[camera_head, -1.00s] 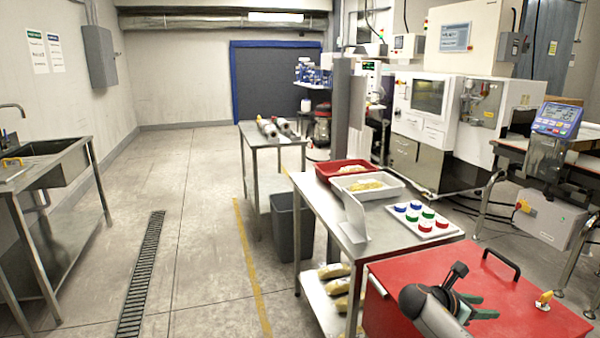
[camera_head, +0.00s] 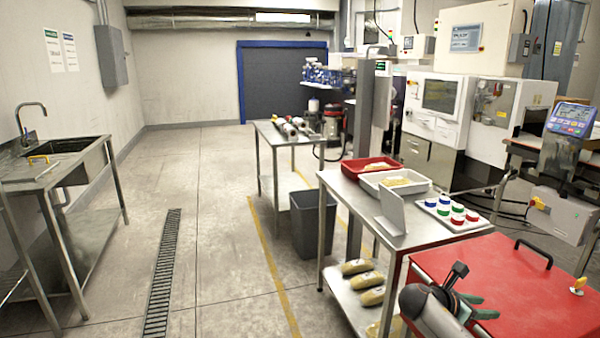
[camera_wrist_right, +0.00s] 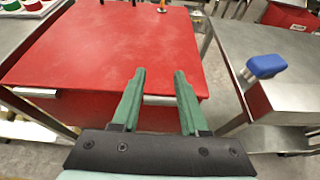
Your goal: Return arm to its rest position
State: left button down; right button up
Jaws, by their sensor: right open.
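My right gripper (camera_head: 477,306) is at the bottom right of the head view, in front of the red-topped cart (camera_head: 520,290). In the right wrist view its two green fingers (camera_wrist_right: 160,100) are spread apart with nothing between them. They point toward the front edge of the red top (camera_wrist_right: 125,50). I cannot tell from the pictures whether they touch it. My left gripper is not in view.
A steel table (camera_head: 420,237) holds a red tray (camera_head: 345,171), a white tray (camera_head: 427,188) and a board of colored caps (camera_head: 480,224). A grey bin (camera_head: 308,240) stands left of it. A steel sink (camera_head: 85,147) is far left. The floor between is clear.

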jog(key=s+a+f+m+t+y+p, duration=0.1)
jog(key=s+a+f+m+y, duration=0.1)
jog(key=s+a+f+y, duration=0.55)
jog(key=s+a+f+m+t+y+p, duration=0.1)
jog(key=s+a+f+m+t+y, duration=0.15)
jog(key=a+f, duration=0.9)
jog(key=s+a+f+m+y, duration=0.35)
jog(key=s+f+m, duration=0.2)
jog(key=s, duration=0.45)
pick_arm(q)
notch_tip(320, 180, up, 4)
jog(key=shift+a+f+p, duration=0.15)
jog(key=shift+p, duration=0.75)
pick_arm(e)
jog(key=s+a+r+m+t+y, duration=0.2)
jog(key=s+r+m, duration=0.3)
jog(key=s+m, duration=0.4)
jog(key=shift+s+a, duration=0.35)
jog(key=shift+s, duration=0.7)
